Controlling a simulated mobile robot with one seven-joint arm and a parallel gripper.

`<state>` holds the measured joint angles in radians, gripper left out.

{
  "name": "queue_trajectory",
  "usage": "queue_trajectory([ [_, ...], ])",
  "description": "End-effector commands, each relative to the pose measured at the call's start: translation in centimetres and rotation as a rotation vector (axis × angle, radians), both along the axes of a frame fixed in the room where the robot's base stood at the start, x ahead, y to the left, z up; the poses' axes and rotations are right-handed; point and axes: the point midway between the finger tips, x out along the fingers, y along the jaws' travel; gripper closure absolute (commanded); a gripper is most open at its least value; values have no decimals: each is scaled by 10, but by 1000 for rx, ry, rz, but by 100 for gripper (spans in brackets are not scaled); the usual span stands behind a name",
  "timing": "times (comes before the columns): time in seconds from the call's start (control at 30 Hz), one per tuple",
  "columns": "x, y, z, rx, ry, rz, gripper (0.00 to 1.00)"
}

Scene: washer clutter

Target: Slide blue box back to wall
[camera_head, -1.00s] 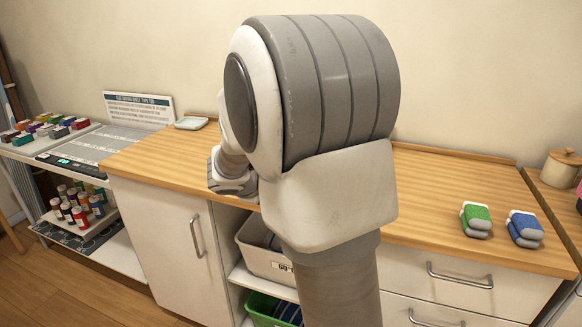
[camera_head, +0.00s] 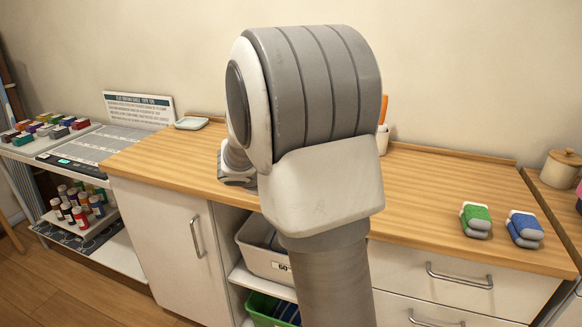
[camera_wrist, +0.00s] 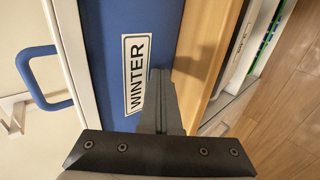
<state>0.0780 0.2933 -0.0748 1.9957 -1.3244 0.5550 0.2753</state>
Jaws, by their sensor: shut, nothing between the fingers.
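The blue box (camera_wrist: 103,50) shows in the wrist view as a blue face with a white label reading WINTER (camera_wrist: 137,74). A blue handle (camera_wrist: 43,78) shows to its left, past a pale strip. My gripper (camera_wrist: 159,74) is shut and empty, its fingertips beside the label and over the blue face's right part. I cannot tell whether the fingertips touch the box. In the head view my arm hides the box and the gripper's fingers.
The wooden counter (camera_head: 430,185) runs along the wall (camera_head: 460,80). A pale dish (camera_head: 191,123) sits at its back left. An orange-handled item (camera_head: 384,109) stands in a white cup (camera_head: 382,140) near the wall. Green (camera_head: 476,214) and blue (camera_head: 525,225) bundles lie at the right.

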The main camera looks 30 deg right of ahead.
Motion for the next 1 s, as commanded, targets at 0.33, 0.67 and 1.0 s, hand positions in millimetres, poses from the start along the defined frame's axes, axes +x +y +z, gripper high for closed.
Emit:
queue_trajectory([
  [0.33, 11, -16, 0, 0, 0, -3, 100],
  [0.67, 21, -28, 0, 0, 0, -3, 100],
  [1.0, 31, -42, 0, -1, 0, -4, 100],
])
